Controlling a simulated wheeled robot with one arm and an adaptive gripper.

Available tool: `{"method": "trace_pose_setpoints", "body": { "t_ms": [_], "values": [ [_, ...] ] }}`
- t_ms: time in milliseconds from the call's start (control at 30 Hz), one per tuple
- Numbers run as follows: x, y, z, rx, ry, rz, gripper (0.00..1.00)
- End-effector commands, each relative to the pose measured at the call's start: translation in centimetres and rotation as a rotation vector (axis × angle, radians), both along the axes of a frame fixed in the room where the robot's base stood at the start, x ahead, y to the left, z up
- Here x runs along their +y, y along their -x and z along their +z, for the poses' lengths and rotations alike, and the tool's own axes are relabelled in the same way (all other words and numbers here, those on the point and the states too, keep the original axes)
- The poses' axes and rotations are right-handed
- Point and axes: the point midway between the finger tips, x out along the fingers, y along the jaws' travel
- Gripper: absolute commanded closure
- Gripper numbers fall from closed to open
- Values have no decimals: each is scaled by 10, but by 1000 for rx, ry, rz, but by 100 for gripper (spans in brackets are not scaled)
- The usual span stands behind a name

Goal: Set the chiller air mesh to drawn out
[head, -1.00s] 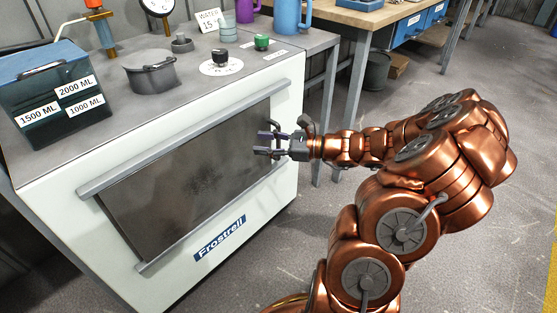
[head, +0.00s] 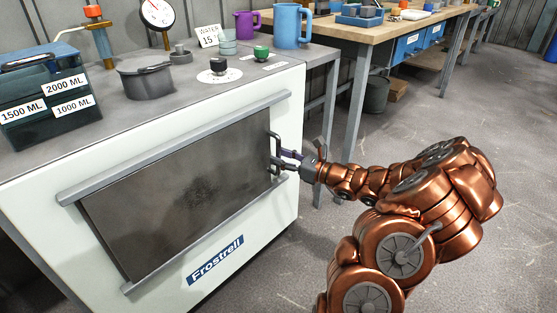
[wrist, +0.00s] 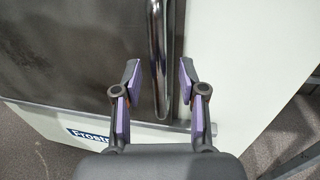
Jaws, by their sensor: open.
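The chiller air mesh (head: 180,192) is a dark, smudged panel between an upper and a lower grey rail on the front of the white Frostrell chiller. It also shows in the wrist view (wrist: 75,45). Its handle (head: 275,150) is an upright grey bar near the panel's right edge. My gripper (head: 279,163) is open at the handle. In the wrist view the handle bar (wrist: 157,60) reaches down between the two open fingertips, nearer the left one. I cannot tell whether a finger touches it.
On the chiller top stand a grey pot (head: 147,78), a dark labelled container (head: 45,105), a dial gauge (head: 157,14), a black knob (head: 218,66) and a green knob (head: 261,53). A workbench (head: 360,25) stands behind to the right.

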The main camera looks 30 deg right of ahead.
Motion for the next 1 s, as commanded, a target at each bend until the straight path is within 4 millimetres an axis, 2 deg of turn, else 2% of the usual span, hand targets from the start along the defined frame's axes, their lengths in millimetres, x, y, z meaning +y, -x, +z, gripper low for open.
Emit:
{"method": "trace_pose_setpoints", "body": {
  "t_ms": [200,500,900,1000],
  "values": [
    [6,-11,0,0,1,1,59],
    [6,-12,0,0,0,0,59],
    [6,-12,0,0,1,0,100],
    [6,-12,0,0,0,1,100]
  ]
}}
